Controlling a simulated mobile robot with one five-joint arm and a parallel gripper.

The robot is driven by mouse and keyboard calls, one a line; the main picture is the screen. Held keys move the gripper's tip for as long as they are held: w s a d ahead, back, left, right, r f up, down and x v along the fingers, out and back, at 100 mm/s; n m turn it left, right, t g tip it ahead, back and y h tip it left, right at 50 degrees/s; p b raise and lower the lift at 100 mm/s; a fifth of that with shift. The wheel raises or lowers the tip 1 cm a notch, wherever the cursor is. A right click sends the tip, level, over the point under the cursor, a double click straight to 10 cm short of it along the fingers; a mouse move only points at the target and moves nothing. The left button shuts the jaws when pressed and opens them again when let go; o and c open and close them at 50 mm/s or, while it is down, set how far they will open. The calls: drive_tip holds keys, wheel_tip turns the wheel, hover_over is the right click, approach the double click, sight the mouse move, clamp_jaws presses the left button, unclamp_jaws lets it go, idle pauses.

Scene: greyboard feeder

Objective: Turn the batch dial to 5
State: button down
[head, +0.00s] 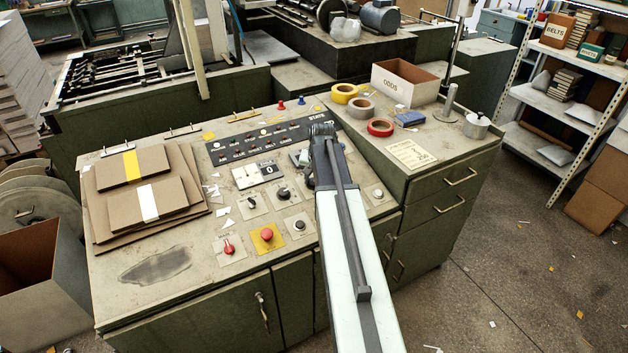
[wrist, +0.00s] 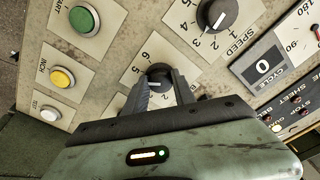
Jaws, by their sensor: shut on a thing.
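In the wrist view the batch dial (wrist: 158,72) is a round black knob on a pale plate with printed numbers. A 5 and a 6 show at its upper left; the rest of the scale and most of the label are hidden by my gripper. A short white mark shows on the knob between the jaws, but I cannot tell which number it points at. My gripper (wrist: 159,86) is shut on the knob, one finger on each side. In the head view my arm covers the dial and the jaws.
The speed dial (wrist: 217,14) and cycle counter (wrist: 263,66) are close by. Green (wrist: 84,20), yellow (wrist: 62,78) and white (wrist: 50,114) buttons lie left in the wrist view. A red mushroom button (head: 267,234) and cardboard sheets (head: 150,202) are on the console's left.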

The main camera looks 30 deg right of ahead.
drive_tip(key=shift+m, duration=1.5)
drive_tip(key=c, duration=1)
unclamp_jaws()
drive_tip(key=shift+c, duration=0.2)
drive_tip(key=shift+r, duration=0.1)
drive_tip(key=p+v, duration=0.7)
drive_tip(key=shift+a+r, duration=0.15)
drive_tip(key=shift+r, duration=0.15)
drive_tip(key=shift+s, duration=0.1)
